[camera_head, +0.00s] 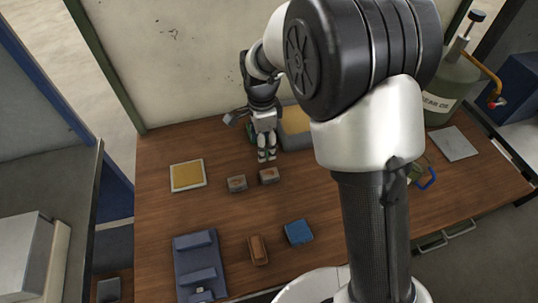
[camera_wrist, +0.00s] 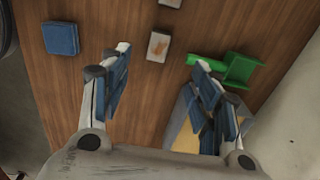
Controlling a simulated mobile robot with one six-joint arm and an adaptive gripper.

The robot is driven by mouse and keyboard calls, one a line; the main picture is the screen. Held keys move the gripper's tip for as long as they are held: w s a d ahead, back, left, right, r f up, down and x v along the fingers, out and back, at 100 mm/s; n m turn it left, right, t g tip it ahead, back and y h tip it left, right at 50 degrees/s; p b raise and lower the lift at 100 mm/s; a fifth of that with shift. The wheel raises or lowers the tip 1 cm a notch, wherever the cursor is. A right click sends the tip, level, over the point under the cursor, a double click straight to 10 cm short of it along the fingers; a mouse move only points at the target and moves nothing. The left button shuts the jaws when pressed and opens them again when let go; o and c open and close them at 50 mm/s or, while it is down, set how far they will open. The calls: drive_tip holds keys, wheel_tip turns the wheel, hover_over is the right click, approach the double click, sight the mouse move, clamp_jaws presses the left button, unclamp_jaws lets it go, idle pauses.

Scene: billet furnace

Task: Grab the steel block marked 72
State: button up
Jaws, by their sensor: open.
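Two small grey steel blocks with rusty-brown tops lie on the wooden table, a left block (camera_head: 237,183) and a right block (camera_head: 269,175). I cannot read a number on either, so I cannot tell which is 72. My gripper (camera_head: 266,156) points down just behind the right block, open and empty. In the wrist view its fingers (camera_wrist: 163,58) are spread wide, and the right block (camera_wrist: 158,45) shows in the gap near the fingertips, with an orange-brown mark on top. The left block (camera_wrist: 170,2) is cut off by the top edge.
A blue pad (camera_head: 298,232), a brown block (camera_head: 258,250) and a blue holder (camera_head: 195,262) lie nearer the front. A yellow-topped plate (camera_head: 187,175) is at left. A green piece (camera_wrist: 235,70) and a tray are close beside my right finger. A gear-oil can (camera_head: 448,85) stands at right.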

drive_tip(key=b, duration=0.3)
hover_over(269, 173)
drive_tip(key=a, duration=0.1)
drive_tip(key=f, duration=1.2)
drive_tip(key=shift+s+a, duration=0.15)
drive_tip(key=shift+s, duration=0.1)
drive_tip(key=f, duration=0.1)
drive_tip(key=d+f, duration=0.1)
drive_tip(key=f, duration=0.1)
drive_tip(key=f+b, duration=0.1)
drive_tip(key=f, duration=0.1)
drive_tip(key=shift+w+d, duration=0.25)
drive_tip(key=shift+d, duration=0.05)
drive_tip(key=shift+f, duration=0.2)
drive_tip(key=shift+c, duration=0.6)
clamp_jaws()
drive_tip(key=shift+r, duration=0.1)
